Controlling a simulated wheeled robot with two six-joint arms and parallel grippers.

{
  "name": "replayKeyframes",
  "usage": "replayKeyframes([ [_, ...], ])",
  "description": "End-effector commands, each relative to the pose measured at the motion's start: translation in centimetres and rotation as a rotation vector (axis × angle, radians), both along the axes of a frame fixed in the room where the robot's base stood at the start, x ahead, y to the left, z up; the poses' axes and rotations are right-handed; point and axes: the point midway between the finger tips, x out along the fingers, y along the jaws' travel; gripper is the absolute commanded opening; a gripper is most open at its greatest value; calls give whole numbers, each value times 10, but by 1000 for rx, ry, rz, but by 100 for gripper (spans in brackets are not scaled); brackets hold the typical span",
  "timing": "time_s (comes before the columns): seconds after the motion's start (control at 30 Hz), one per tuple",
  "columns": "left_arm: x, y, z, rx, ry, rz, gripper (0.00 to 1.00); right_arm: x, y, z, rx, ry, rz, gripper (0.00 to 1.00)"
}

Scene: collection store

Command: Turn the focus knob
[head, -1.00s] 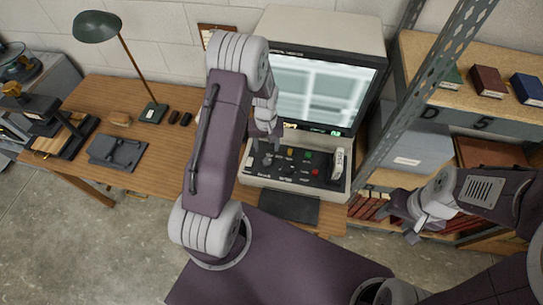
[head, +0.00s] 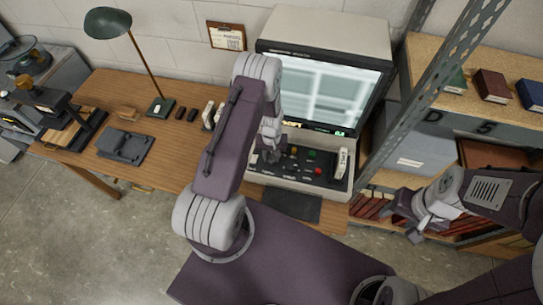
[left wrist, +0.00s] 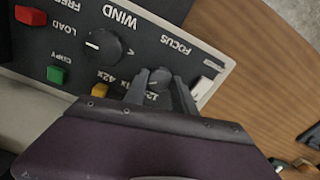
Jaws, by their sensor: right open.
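The focus knob (left wrist: 158,80) is a small dark round knob beside the FOCUS lettering on the reader's dark control panel (left wrist: 65,18). In the left wrist view the fingers of my left gripper (left wrist: 162,84) stand on either side of it, apart; I cannot tell whether they touch it. In the head view my left gripper (head: 270,152) is low over the left part of the control panel (head: 329,167) and hides the knob. My right gripper (head: 408,222) is open and empty, in front of the shelves at the right.
A larger WIND knob (left wrist: 103,47) and yellow (left wrist: 100,90), green (left wrist: 57,75) and red (left wrist: 30,15) buttons are close by. The lit screen (head: 325,92) rises behind the panel. A metal shelf post (head: 425,95) stands right. A desk lamp (head: 158,106) stands left.

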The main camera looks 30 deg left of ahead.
Motion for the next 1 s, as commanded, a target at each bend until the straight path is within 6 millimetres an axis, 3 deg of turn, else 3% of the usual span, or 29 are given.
replayKeyframes([
  [0.17,0,0,-1,0,-1,-22,0,0,0,-3,0,0,0,54],
  [0.47,1,0,-1,1,-3,-330,0,0,0,-18,0,0,0,54],
  [0.77,1,0,1,1,-2,-352,0,0,0,-17,0,0,0,54],
  [0.8,1,0,1,1,-2,-351,41,0,0,-17,0,0,0,54],
  [0.83,1,0,1,1,-2,-351,49,0,0,-17,0,0,0,54],
  [0.87,1,0,1,1,-2,-351,54,0,0,-17,0,0,0,54],
  [1.0,1,0,0,0,-1,-350,54,0,0,-17,0,0,0,54],
])
